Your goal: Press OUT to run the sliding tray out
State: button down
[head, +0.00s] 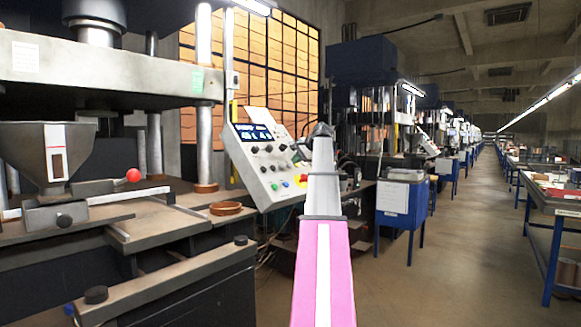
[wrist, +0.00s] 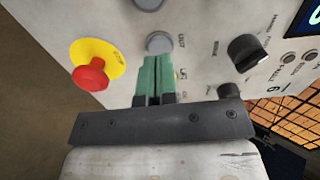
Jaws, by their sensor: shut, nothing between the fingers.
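The control panel (head: 262,168) is a tilted pale box with a screen, knobs and coloured buttons, right of the press. In the wrist view its face (wrist: 205,80) fills the upper part. A round grey button (wrist: 158,42) sits just beyond my fingertips; the small label beside it seems to read OUT. My gripper (wrist: 157,58) is shut and empty, its green fingers together. Whether the tips touch the button I cannot tell. In the head view my arm hides part of the panel. A flat plate on the press bed (head: 130,222) may be the sliding tray; I cannot be sure.
A red emergency button (wrist: 91,76) on a yellow disc is left of my fingers. A black knob (wrist: 247,48) is to the right. The press carries a grey hopper (head: 45,155) and a red ball knob (head: 133,175). The aisle (head: 455,240) at right is clear.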

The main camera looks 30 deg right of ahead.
jog(key=shift+x, duration=1.35)
dwell(1.1)
jog(key=v, duration=0.8)
dwell(0.8)
jog(key=shift+s+d, duration=0.1)
dwell(0.3)
